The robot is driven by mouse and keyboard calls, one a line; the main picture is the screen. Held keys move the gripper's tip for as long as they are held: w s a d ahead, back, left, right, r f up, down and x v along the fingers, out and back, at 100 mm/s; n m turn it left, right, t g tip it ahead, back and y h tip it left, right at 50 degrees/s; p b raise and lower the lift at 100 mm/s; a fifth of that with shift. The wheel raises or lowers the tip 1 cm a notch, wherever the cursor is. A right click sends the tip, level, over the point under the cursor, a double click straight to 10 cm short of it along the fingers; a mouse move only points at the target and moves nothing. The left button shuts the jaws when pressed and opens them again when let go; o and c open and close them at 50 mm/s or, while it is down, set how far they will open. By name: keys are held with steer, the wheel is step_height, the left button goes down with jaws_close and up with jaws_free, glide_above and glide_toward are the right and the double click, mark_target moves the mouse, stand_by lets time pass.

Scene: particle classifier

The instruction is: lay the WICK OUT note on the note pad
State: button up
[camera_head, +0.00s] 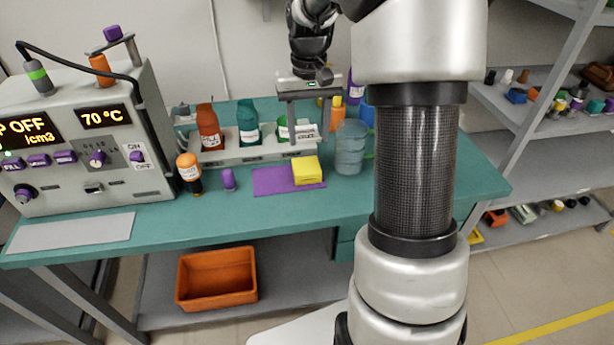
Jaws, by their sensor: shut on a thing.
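My gripper (308,138) is over the right end of the bottle rack, its two fingers pointing down. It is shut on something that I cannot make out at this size. No writing reading WICK OUT is legible in this view, so I cannot tell which thing is that note. A flat purple mat (268,184) lies on the bench in front of the rack. A yellow block (307,170) sits on its right part, below and apart from my gripper. I cannot tell whether either is the note pad.
The rack (240,155) holds a red bottle (208,130) and a teal bottle (248,122). A clear beaker (350,150), an orange-capped bottle (189,172) and a small purple piece (229,179) stand nearby. A control box (85,185) and grey sheet (70,232) are at left.

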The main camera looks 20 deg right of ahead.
mark_target(309, 174)
step_height(309, 174, down, 10)
steer(key=shift+r+b, duration=0.25)
steer(key=shift+b, duration=0.75)
steer(key=shift+f, duration=0.15)
steer(key=o, duration=1)
